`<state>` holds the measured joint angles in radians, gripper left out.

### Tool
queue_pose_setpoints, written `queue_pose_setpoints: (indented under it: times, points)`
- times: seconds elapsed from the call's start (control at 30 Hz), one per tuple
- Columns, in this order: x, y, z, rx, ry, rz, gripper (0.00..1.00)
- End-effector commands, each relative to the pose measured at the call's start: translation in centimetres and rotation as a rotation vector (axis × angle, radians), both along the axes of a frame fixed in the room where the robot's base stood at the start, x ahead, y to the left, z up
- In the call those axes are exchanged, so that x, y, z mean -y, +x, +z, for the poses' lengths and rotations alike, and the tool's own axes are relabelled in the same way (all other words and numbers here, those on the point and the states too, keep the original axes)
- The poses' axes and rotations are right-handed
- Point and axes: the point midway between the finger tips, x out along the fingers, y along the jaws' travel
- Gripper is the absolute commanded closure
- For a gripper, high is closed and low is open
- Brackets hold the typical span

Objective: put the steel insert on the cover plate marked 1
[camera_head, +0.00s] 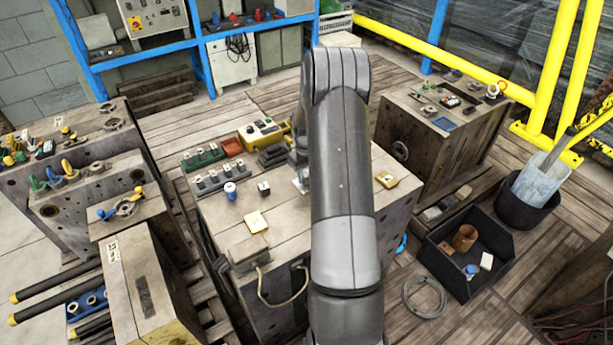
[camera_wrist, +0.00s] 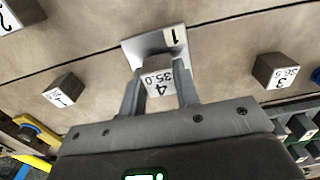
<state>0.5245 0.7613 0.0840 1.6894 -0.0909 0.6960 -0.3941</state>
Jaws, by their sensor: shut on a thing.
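My gripper (camera_wrist: 160,84) is shut on a small grey steel insert (camera_wrist: 157,76), whose face reads 4 and 35.0. The cover plate marked 1 (camera_wrist: 148,45) is a thin pale plate on the bench top. In the wrist view the insert overlaps the plate's lower part and hides some of it; I cannot tell whether they touch. In the head view my arm covers much of this spot, and only a pale edge of the plate (camera_head: 302,186) shows by the gripper.
A block marked 3 and 36.5 (camera_wrist: 277,71) and another small block (camera_wrist: 62,90) stand well to either side. The bench (camera_head: 215,212) also bears a green rack (camera_head: 203,156) and a yellow control box (camera_head: 262,132).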

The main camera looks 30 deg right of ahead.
Motion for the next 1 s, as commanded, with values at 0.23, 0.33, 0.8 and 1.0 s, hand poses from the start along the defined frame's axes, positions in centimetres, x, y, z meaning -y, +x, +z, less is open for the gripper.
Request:
queue_pose_setpoints:
  times: [0.23,0.33,0.8,1.0]
  points:
    - [0.05,0.04,-0.82,0.002,-0.001,0.0,1.0]
    - [0.05,0.03,-0.9,0.002,-0.001,-0.001,1.0]
    - [0.04,0.0,-1.13,0.001,0.0,-0.001,0.49]
    - [0.05,0.04,-0.65,0.003,-0.001,-0.001,0.49]
